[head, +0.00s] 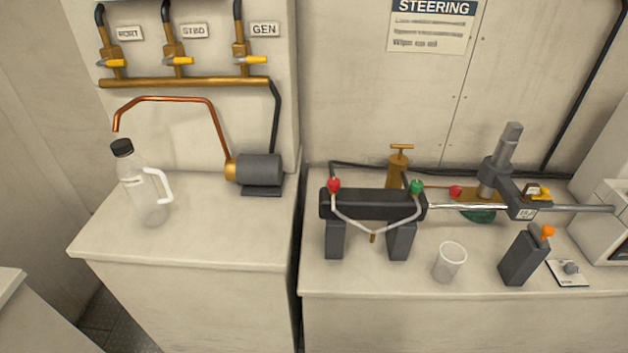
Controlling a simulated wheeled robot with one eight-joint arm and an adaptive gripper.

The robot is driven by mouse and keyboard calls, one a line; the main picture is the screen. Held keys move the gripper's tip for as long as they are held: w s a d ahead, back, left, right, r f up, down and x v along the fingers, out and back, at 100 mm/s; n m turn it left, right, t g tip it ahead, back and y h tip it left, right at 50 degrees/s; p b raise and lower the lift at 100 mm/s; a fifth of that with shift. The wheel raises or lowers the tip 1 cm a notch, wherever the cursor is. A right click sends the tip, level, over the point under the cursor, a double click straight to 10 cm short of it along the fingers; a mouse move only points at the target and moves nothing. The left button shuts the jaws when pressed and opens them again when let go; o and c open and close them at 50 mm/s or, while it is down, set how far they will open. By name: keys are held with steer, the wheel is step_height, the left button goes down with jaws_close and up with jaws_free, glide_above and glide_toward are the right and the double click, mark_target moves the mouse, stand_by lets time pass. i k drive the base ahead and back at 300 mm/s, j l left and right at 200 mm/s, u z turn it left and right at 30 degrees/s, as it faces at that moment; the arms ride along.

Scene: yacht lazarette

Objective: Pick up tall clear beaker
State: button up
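A clear, open-topped beaker (449,263) stands upright near the front of the right-hand counter. It is whitish and see-through and looks empty. It stands between a dark grey block-mounted device on its left and a dark grey box on its right, apart from both. A taller clear bottle (144,188) with a black cap and a white handle stands upright on the left-hand counter. My gripper is not in view.
The right counter (390,282) also bears the hose device (372,204), the grey box with orange knob (522,255) and a steering rod assembly (496,180). A pump (258,171) sits at the left counter's back. A dark gap separates the counters. The left counter's front (215,230) is clear.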

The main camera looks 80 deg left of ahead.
mark_target(450, 256)
steer(key=u, duration=2.35)
